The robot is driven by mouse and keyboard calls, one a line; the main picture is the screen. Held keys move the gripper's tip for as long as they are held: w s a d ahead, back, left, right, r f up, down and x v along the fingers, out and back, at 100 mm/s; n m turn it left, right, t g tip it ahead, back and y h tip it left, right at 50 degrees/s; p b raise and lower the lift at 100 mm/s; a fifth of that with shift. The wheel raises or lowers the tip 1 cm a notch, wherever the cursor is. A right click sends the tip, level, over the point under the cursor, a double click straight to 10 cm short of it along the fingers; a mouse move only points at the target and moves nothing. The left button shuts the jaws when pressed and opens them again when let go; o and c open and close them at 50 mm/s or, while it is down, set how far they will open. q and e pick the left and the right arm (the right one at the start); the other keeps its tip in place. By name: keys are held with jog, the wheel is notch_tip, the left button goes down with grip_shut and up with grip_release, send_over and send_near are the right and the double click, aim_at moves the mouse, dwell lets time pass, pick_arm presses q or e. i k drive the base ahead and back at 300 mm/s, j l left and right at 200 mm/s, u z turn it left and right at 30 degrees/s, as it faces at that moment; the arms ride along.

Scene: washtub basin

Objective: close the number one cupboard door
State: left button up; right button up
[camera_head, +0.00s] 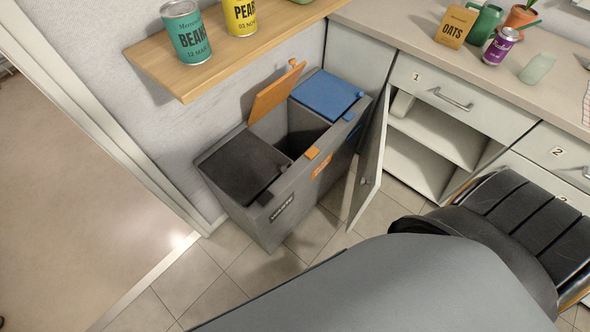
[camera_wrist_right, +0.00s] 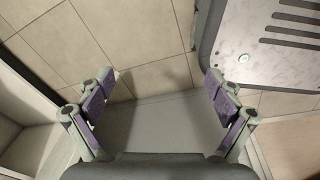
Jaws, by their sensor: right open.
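The number one cupboard (camera_head: 430,145) is under the drawer marked 1 (camera_head: 460,90) and its shelves show. Its pale door (camera_head: 369,165) stands open, swung out from the left side of the opening, beside the grey waste bin. A small handle or latch shows low on the door. My right gripper (camera_wrist_right: 162,82) is open in the right wrist view, its purple-padded fingers spread. A pale grey panel (camera_wrist_right: 160,122) lies between and beyond the fingers; I cannot tell whether it is the door or whether they touch. My left gripper is out of view.
The waste bin (camera_head: 283,208) has an orange lid (camera_head: 275,94) raised and stands left of the door. A wooden shelf (camera_head: 150,55) with cans is above. The counter holds an oats box (camera_head: 455,27) and a purple can (camera_head: 499,47). Tiled floor (camera_head: 320,238) lies in front.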

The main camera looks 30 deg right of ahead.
aim_at(368, 177)
jog(key=z, duration=0.9)
jog(key=k+j+z, duration=0.2)
jog(key=z, duration=0.25)
jog(key=k+j+z, duration=0.15)
jog(key=z, duration=0.25)
jog(key=k, duration=0.05)
